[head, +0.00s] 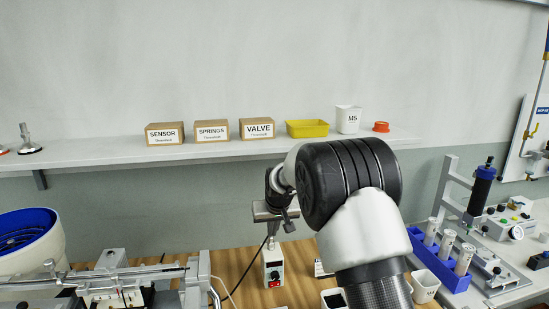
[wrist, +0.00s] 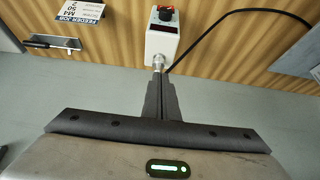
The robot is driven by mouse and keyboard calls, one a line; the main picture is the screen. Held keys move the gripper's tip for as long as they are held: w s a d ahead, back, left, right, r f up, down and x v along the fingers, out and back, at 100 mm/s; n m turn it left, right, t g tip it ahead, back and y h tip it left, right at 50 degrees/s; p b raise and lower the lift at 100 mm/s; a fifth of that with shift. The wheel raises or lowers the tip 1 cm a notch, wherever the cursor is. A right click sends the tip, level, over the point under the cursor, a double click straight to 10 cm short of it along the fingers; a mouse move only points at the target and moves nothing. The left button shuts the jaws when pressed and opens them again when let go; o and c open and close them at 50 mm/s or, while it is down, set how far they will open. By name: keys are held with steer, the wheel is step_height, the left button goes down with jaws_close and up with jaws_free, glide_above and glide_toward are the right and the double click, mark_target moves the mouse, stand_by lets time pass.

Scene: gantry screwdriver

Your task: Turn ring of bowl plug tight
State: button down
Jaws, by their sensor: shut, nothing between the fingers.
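The bowl plug (wrist: 157,62) is a small silver, ringed connector at the near end of the white control box (wrist: 162,38). The box has a black knob and a red switch and also shows in the head view (head: 274,268). My gripper (wrist: 159,77) is shut with nothing between its fingers. Its fingertips lie in line with the plug, just at its lower end in the wrist view. I cannot tell whether they touch the ring. The fingers hide the plug's lower part. A black cable (wrist: 228,14) curves from beside the plug to the right.
A label card (wrist: 80,11) and a dark-handled tool (wrist: 53,42) lie left of the box on the wooden bench (wrist: 120,45). The white-and-blue bowl (head: 28,245) is at far left. A blue rack (head: 455,283) stands right. Boxes line the shelf (head: 100,151).

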steer(key=d, duration=0.2)
steer(key=b, duration=0.4)
glide_toward(275, 250)
steer(key=shift+x, duration=2.35)
steer(key=shift+s+d, duration=0.1)
steer(key=shift+s, duration=0.05)
